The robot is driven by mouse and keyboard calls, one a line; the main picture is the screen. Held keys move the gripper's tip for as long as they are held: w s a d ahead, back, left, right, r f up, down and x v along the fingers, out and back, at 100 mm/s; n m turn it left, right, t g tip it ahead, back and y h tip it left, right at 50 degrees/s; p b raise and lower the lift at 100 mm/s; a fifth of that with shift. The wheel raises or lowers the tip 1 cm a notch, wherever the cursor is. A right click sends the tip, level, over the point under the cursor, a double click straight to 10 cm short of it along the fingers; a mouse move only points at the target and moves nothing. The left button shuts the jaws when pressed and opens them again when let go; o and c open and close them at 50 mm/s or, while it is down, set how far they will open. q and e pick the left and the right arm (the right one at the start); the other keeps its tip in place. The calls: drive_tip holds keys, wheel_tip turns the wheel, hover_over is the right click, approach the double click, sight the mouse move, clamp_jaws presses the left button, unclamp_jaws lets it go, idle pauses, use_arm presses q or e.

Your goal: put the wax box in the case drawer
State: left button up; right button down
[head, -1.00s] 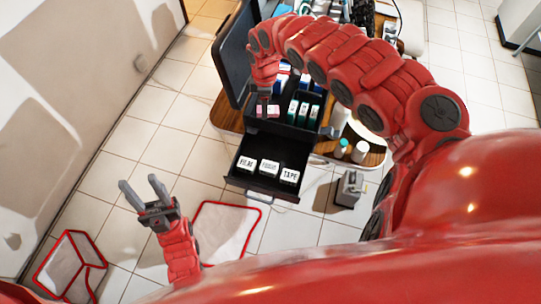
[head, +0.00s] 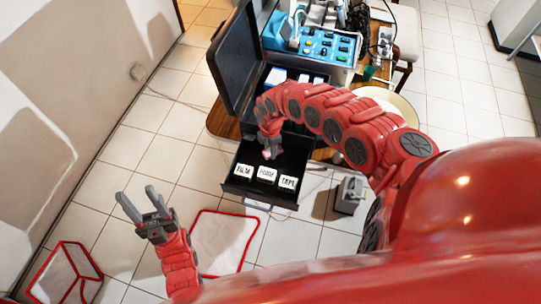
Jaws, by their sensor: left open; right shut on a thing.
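The case drawer (head: 262,194) is pulled out of the dark case (head: 231,62). It is black inside and holds white labelled boxes along its front. My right gripper (head: 270,152) points down over the back part of the drawer, behind these boxes. It is shut on a small pinkish box, the wax box (head: 268,155), mostly hidden by the fingers. I cannot tell whether the box touches the drawer floor. My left gripper (head: 144,206) is open and empty, over the floor at the lower left, away from the case.
The white boxes include a film box (head: 243,170) and a tape box (head: 288,182). A blue control panel (head: 310,45) stands behind my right arm. A grey device (head: 348,194) is right of the drawer. Red-edged mats lie on the tiles.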

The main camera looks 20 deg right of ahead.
sight(271, 160)
drive_tip(key=shift+a+f, duration=0.1)
drive_tip(key=shift+f, duration=1.85)
drive_tip(key=shift+d+f, duration=0.2)
drive_tip(key=shift+f, duration=0.1)
drive_tip(key=shift+c, duration=2.3)
unclamp_jaws()
drive_tip(key=shift+f, duration=0.1)
